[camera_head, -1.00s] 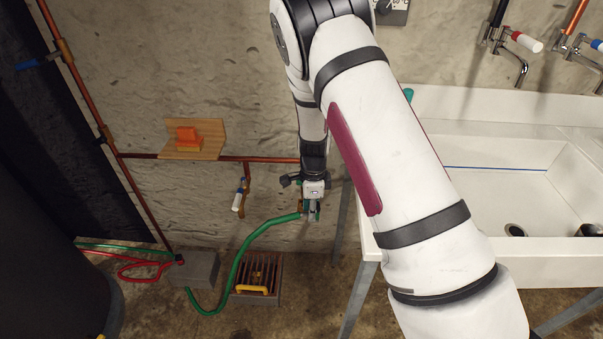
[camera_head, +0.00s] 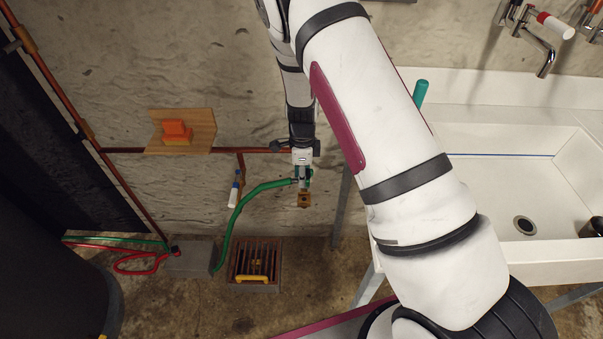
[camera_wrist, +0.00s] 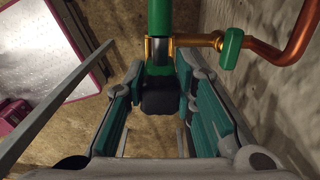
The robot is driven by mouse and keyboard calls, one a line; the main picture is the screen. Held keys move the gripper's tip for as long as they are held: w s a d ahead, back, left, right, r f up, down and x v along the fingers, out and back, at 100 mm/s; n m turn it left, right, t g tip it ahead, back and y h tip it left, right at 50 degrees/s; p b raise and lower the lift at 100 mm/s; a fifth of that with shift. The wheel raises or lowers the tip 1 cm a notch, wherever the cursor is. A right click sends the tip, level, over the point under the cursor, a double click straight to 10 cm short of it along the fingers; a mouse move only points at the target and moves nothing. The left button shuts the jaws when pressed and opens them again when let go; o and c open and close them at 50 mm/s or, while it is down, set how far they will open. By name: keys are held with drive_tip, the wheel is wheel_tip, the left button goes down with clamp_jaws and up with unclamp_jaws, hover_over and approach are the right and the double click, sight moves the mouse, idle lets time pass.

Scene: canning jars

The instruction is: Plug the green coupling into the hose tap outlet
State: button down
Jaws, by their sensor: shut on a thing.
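My gripper (camera_head: 304,178) is in front of the wall, left of the sink, pointing down. In the wrist view, its teal-padded fingers (camera_wrist: 161,82) are closed around the green coupling (camera_wrist: 157,72) at the hose end. The green hose (camera_head: 250,197) leads from it to the left and down to the floor. A brass tap (camera_head: 304,200) shows just below the fingertips. In the wrist view, the brass tap body (camera_wrist: 195,40) with a green handle (camera_wrist: 231,48) lies right beside the coupling. The outlet itself is hidden, so I cannot tell whether the coupling is seated in it.
A wooden shelf (camera_head: 200,130) holds an orange block. A grate box (camera_head: 240,270) and a grey block (camera_head: 190,262) are on the floor. The white sink (camera_head: 470,125) stands to the right.

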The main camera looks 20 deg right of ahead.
drive_tip(key=shift+w+a, duration=0.1)
drive_tip(key=shift+f+b, duration=1.3)
drive_tip(key=shift+f, duration=1.05)
drive_tip(key=shift+f+b, duration=0.75)
drive_tip(key=shift+f, duration=0.4)
idle(0.5)
drive_tip(key=c, duration=1.6)
unclamp_jaws()
drive_tip(key=o, duration=0.6)
drive_tip(key=shift+r, duration=0.1)
